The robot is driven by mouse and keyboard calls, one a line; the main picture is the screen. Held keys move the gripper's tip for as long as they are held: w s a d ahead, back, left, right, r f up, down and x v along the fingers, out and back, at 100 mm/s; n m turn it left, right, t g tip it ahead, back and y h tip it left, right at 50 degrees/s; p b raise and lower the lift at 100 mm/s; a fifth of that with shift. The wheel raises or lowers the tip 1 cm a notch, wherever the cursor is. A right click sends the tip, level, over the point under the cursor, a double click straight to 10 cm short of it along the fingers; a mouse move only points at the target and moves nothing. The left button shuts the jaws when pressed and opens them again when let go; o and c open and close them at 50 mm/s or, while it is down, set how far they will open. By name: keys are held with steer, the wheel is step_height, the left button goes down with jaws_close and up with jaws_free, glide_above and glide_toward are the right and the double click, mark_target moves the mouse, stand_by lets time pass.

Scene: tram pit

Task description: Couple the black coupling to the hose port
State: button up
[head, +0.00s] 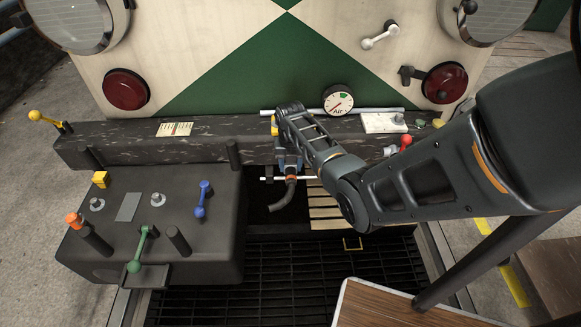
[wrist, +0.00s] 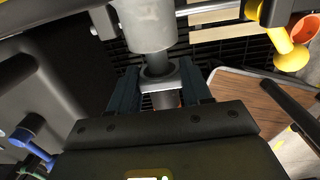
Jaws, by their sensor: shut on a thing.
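My gripper (head: 288,163) is below the dark beam, at the pit's edge in the head view. In the wrist view my gripper (wrist: 158,92) has its two fingers closed around a dark round piece with a pale square collar, which I take as the black coupling (wrist: 157,70). A black hose (head: 286,196) hangs curved below the gripper. A grey cylinder (wrist: 147,24), perhaps the hose port, stands in line with the dark piece, whose end meets or overlaps it. I cannot tell whether they are joined. The arm hides much of this in the head view.
A thin horizontal rod (wrist: 205,6) runs beside the cylinder. A yellow knobbed lever (wrist: 287,48) and an orange cup (wrist: 304,28) are at the right. A black cabinet (head: 150,225) with levers stands left. A gauge (head: 338,99) sits above the beam (head: 110,145). A grating (head: 260,280) lies below.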

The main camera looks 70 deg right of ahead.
steer(key=shift+w+d+b, duration=0.2)
steer(key=shift+d+b, duration=0.2)
steer(key=shift+d, duration=0.15)
steer(key=shift+w+d, duration=0.15)
steer(key=shift+d, duration=0.15)
steer(key=shift+w+d+b, duration=0.2)
steer(key=shift+d+b, duration=0.3)
steer(key=shift+b, duration=0.1)
steer(key=o, duration=1.2)
steer(key=shift+s+a+r+p, duration=0.1)
steer(key=shift+r+p, duration=0.4)
steer(key=shift+r, duration=1.45)
steer(key=shift+a+r+p, duration=0.1)
steer(key=shift+r+p, duration=0.35)
steer(key=shift+r, duration=1.5)
